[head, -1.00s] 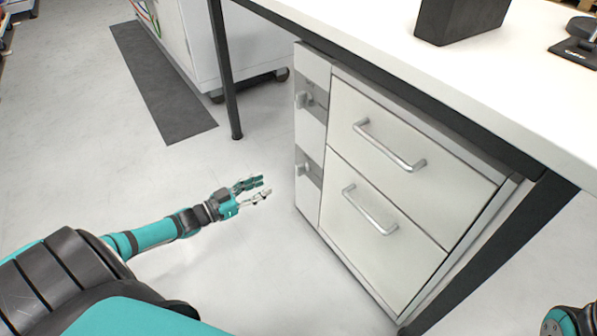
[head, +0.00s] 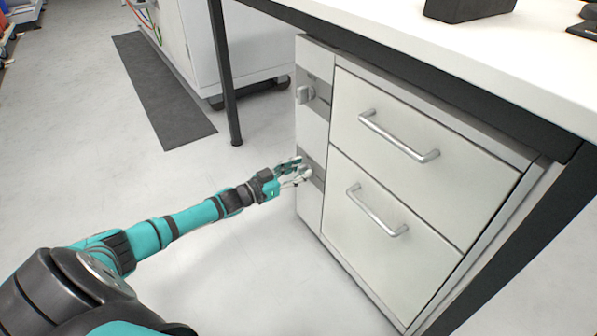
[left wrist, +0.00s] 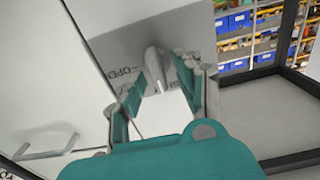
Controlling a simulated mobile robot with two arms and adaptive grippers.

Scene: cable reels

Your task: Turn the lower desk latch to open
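The lower latch is a small grey knob (left wrist: 154,62) on a metallic plate with printed lettering, seen in the left wrist view. Its handle lies in the gap between my left gripper's fingertips (left wrist: 163,78), with no clear grip on it. In the head view my left gripper (head: 294,172) reaches the lower part of the desk's narrow left panel (head: 311,132) and hides most of the lower latch. The gripper's fingers are apart. The upper latch (head: 306,94) sits above it on the same panel. My right gripper is out of view.
Two drawers with bar handles (head: 398,137) (head: 376,212) are right of the latch panel. A black table leg (head: 227,85) stands behind left. The white desktop (head: 440,50) overhangs the drawers. The floor (head: 190,270) around my left arm is clear.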

